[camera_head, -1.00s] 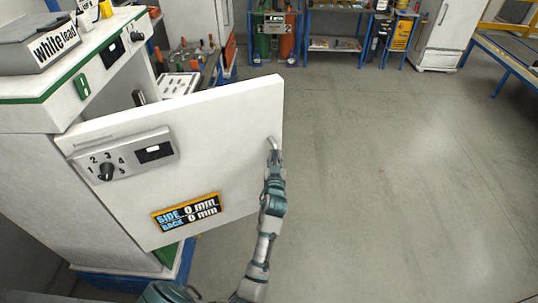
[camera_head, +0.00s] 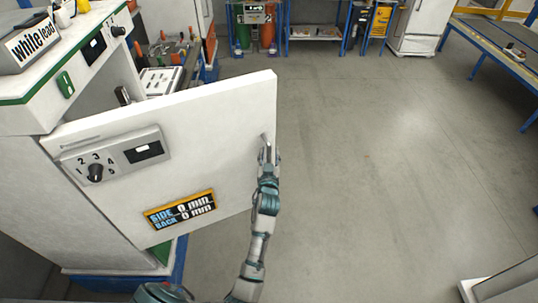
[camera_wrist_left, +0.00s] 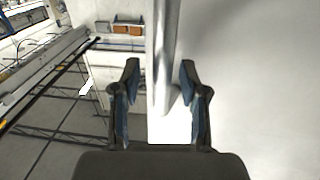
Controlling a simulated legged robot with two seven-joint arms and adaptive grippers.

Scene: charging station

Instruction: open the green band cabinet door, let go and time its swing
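The green band cabinet (camera_head: 30,112) stands at the left in the head view, white with a green stripe along its top edge. Its white door (camera_head: 215,130) stands swung open, and the cabinet's inside is mostly hidden behind it. The door carries a dial, a small display and a "SIDE 0 mm BACK 0 mm" plate (camera_head: 181,209). My left gripper (camera_head: 267,150) is at the metal handle (camera_head: 264,139) near the door's free edge. In the left wrist view the fingers (camera_wrist_left: 161,95) are apart, with the handle bar (camera_wrist_left: 161,45) between them and gaps on both sides. My right gripper is out of view.
A "white lead" box (camera_head: 32,42) sits on the cabinet top. Shelves and a white fridge (camera_head: 418,27) stand at the back. A blue-framed bench (camera_head: 495,50) is at the right, and a pale object (camera_head: 500,282) at the bottom right. The floor right of the door is clear.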

